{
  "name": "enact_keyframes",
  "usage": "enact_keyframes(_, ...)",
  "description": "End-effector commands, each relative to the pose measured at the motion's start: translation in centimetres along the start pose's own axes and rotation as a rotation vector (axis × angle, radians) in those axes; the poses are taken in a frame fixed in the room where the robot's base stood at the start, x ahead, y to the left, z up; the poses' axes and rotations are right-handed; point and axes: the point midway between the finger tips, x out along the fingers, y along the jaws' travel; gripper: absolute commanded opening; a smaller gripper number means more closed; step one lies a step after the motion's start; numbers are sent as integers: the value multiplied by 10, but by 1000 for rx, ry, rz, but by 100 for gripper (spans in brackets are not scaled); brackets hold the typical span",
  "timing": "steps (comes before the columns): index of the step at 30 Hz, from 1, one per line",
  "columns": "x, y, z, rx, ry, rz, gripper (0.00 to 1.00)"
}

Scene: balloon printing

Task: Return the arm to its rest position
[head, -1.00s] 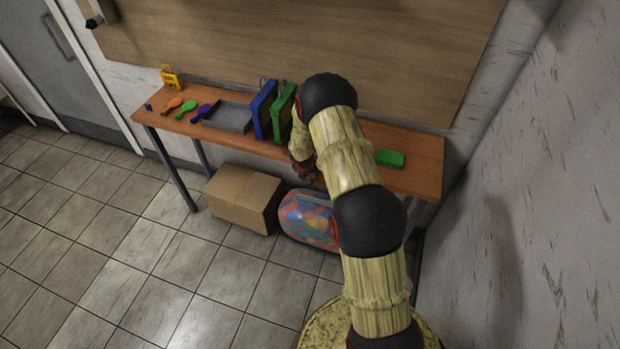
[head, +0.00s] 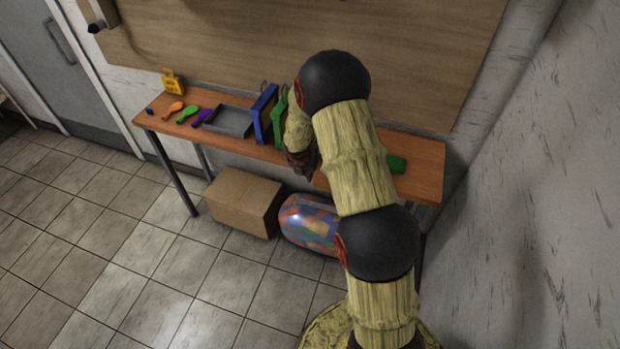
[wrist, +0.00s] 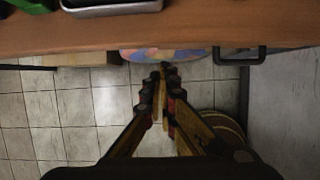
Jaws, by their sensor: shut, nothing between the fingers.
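My gripper (wrist: 163,82) is shut and empty in the wrist view, its fingers close together. It points down over the tiled floor, just off the front edge of the wooden table (wrist: 230,28). In the head view the gripper (head: 303,172) shows small and partly hidden at the table's front edge, below my bent arm. The arm covers part of the table's right side.
On the table (head: 425,170) stand blue (head: 262,112) and green (head: 281,120) frames, a grey tray (head: 232,122), coloured balloons (head: 187,114) and a green block (head: 397,164). Floor at left is clear.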

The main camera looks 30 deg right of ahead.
Motion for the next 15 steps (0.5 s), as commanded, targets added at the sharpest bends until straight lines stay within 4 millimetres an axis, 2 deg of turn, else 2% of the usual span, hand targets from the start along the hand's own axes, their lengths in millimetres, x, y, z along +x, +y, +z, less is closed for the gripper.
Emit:
enact_keyframes(5,-12,0,-1,-1,1,0,0)
enact_keyframes(11,-13,0,-1,4,1,-1,0)
enact_keyframes(15,-13,-3,-1,96,2,-11,0)
